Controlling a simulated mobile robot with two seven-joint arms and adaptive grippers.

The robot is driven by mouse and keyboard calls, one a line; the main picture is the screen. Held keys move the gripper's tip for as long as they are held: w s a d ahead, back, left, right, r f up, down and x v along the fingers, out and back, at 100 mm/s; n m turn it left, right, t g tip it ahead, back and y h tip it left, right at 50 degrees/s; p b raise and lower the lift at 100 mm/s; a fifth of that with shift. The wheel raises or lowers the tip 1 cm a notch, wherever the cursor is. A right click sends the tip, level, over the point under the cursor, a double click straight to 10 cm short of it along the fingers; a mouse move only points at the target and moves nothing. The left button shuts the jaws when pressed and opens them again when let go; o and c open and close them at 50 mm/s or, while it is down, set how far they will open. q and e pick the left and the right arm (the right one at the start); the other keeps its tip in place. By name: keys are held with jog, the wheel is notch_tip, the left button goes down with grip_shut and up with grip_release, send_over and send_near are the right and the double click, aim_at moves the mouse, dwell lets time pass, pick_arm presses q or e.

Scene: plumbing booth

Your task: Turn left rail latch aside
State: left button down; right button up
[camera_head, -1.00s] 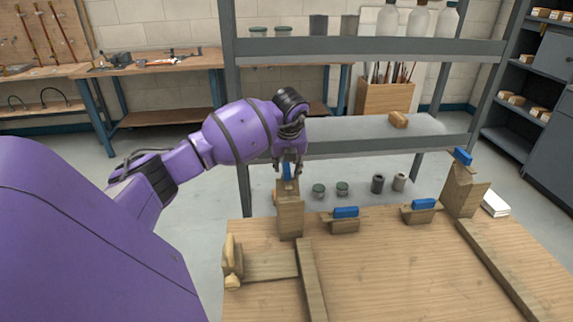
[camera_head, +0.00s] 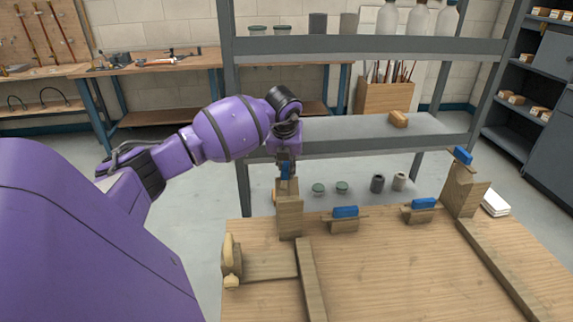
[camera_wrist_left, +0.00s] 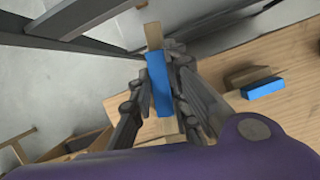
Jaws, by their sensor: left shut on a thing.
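The left rail latch (camera_wrist_left: 158,84) is a blue bar on top of the left wooden post (camera_head: 289,213). In the head view my gripper mostly covers it, and only a little blue shows. My left gripper (camera_head: 286,168) points down over the post top. In the left wrist view the left gripper (camera_wrist_left: 160,88) has its fingers on both sides of the blue latch, shut on it. A matching blue latch (camera_head: 463,156) sits on the right wooden post (camera_head: 463,190). My right gripper is not in view.
Two low wooden blocks with blue bars, the nearer one (camera_head: 345,225) and the other (camera_head: 419,216), stand along the table's back edge. Wooden rails (camera_head: 311,280) run along the table (camera_head: 400,270). A grey shelf rack (camera_head: 350,140) stands close behind. The table's middle is clear.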

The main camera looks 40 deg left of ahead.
pick_arm(q)
jog(key=m+h+b, duration=0.1)
jog(key=m, duration=0.2)
jog(key=shift+a+m+t, duration=0.15)
jog(key=shift+m+t, duration=0.15)
jog(key=m+h, duration=0.1)
jog(key=m, duration=0.1)
jog(key=shift+f+m+b, duration=0.1)
jog(key=shift+m+b, duration=0.25)
jog(key=shift+m, duration=0.05)
jog(key=m+h+b, duration=0.1)
jog(key=m, duration=0.1)
jog(key=shift+m, duration=0.3)
jog(key=m+h+b, duration=0.1)
jog(key=m, duration=0.2)
jog(key=shift+m+h, duration=0.3)
jog(key=shift+m, duration=0.1)
jog(key=shift+m+b, duration=0.5)
jog(key=shift+h, duration=0.3)
jog(key=c, duration=1.7)
grip_release()
